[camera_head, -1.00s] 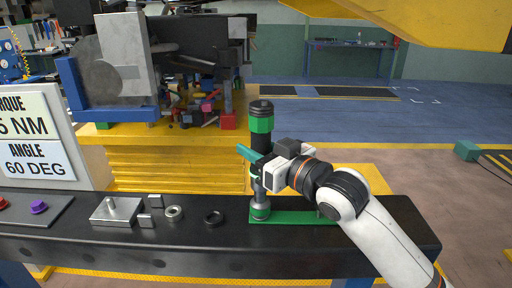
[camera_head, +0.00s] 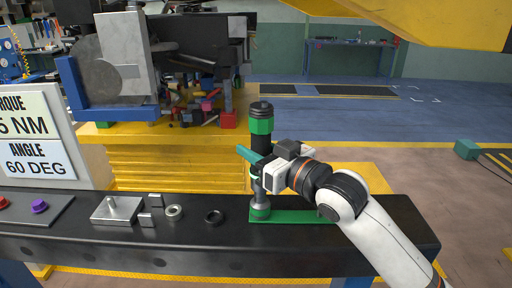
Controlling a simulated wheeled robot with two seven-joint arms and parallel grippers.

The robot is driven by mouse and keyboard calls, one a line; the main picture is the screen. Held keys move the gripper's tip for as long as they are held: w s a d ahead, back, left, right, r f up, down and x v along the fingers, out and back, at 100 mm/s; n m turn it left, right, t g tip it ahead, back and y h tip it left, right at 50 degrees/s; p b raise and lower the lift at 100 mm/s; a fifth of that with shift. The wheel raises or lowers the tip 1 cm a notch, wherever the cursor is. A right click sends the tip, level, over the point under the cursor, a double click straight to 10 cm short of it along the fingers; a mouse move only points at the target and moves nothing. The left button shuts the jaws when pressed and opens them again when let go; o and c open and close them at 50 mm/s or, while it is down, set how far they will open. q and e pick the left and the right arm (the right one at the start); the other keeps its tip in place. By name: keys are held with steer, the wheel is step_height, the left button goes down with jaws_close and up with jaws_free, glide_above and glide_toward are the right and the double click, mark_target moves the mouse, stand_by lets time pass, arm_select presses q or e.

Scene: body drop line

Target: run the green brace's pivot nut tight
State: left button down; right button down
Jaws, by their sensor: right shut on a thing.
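The green brace (camera_head: 290,217) lies flat on the right part of the black bench. A black and green upright nutrunner (camera_head: 261,125) stands over the brace's left end, its socket (camera_head: 260,210) down on the pivot; the pivot nut is hidden under it. My right gripper (camera_head: 257,168) comes in from the right and is shut on the nutrunner's body below the green band. A teal part sticks out to the left at the gripper. My left gripper is not in view.
On the bench (camera_head: 180,246) left of the brace lie a black ring (camera_head: 214,217), a lighter ring (camera_head: 173,211), small metal blocks and a metal plate with a stud (camera_head: 117,210). A torque and angle sign (camera_head: 38,135) stands at the left. A yellow cabinet (camera_head: 165,160) is behind.

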mark_target(256, 129)
steer(key=shift+f, duration=0.4)
stand_by(2.4)
steer(key=shift+r+p, duration=1.05)
steer(key=shift+p, duration=0.05)
steer(key=shift+r+p, duration=1.25)
steer(key=shift+r, duration=0.45)
steer(key=shift+f, duration=0.1)
